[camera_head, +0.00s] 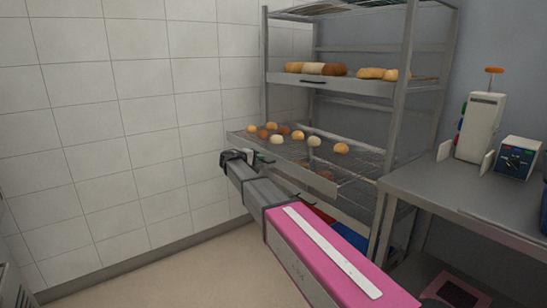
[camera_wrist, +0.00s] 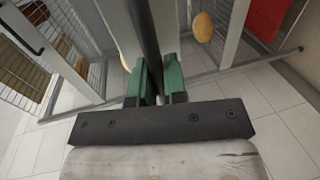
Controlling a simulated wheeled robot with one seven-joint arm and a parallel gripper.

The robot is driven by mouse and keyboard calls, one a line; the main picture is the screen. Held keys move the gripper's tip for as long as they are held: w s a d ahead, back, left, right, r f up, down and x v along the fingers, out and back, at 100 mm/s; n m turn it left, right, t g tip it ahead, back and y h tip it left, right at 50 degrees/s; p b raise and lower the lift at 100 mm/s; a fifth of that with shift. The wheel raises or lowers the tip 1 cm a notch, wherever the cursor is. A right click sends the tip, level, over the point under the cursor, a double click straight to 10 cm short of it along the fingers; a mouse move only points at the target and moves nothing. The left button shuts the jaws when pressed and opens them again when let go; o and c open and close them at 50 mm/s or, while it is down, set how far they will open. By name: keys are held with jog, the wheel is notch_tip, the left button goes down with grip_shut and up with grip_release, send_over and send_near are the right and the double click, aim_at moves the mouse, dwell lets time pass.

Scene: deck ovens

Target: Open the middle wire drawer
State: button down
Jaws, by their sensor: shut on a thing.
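The middle wire drawer (camera_head: 318,183) juts out of the metal rack in the head view, toward the left and front, with several small rolls on its wire floor. My gripper (camera_head: 263,158) is at the drawer's grey front panel. In the wrist view, the green fingers of my gripper (camera_wrist: 156,78) are closed on a dark bar handle (camera_wrist: 145,45), one finger on each side. My arm hides part of the panel and the handle in the head view.
The upper drawer (camera_head: 345,86) holds loaves and sits inside the rack. A steel table (camera_head: 455,195) with a white device (camera_head: 481,127) and a small box (camera_head: 517,158) stands at the right. A tiled wall (camera_head: 150,110) is at the left. Floor (camera_head: 190,265) in front is clear.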

jog(key=f+v, duration=0.1)
jog(key=v, duration=0.7)
jog(key=shift+s+a+f, duration=0.25)
jog(key=shift+a+f, duration=0.1)
jog(key=c, duration=1.2)
grip_release()
jog(key=shift+a, duration=0.1)
jog(key=v, duration=1)
jog(key=shift+s+a, duration=0.2)
jog(key=shift+a, duration=0.05)
jog(key=shift+r, duration=0.1)
